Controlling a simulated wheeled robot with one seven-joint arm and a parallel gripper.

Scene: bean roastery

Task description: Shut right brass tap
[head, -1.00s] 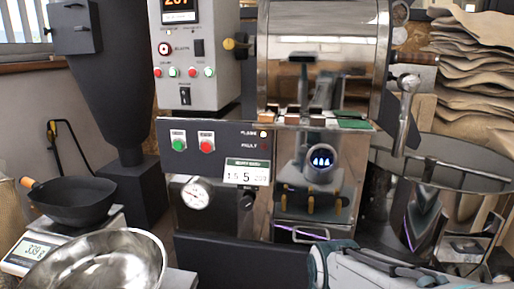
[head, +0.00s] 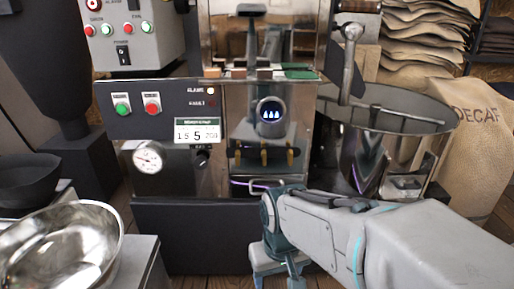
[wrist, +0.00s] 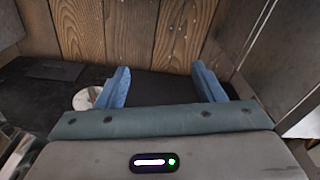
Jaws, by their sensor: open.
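Several small brass taps sit in a row on the polished panel below a round lit blue gauge in the head view. The right brass tap (head: 290,157) is at the right end of the row. The middle tap (head: 264,157) and left tap (head: 238,157) are beside it. Their handles are too small to read surely as open or shut. My gripper (head: 280,281) is below and in front of the taps, pointing down, apart from them. In the wrist view my gripper (wrist: 163,86) is open, with nothing between its blue fingers; no tap shows there.
A purple-lit handle (head: 258,185) sits just below the taps, close to my arm. A steel bowl (head: 62,250) is at the lower left. A round cooling tray (head: 395,105) stands right of the machine. Wooden floor (wrist: 130,30) shows beyond my fingers.

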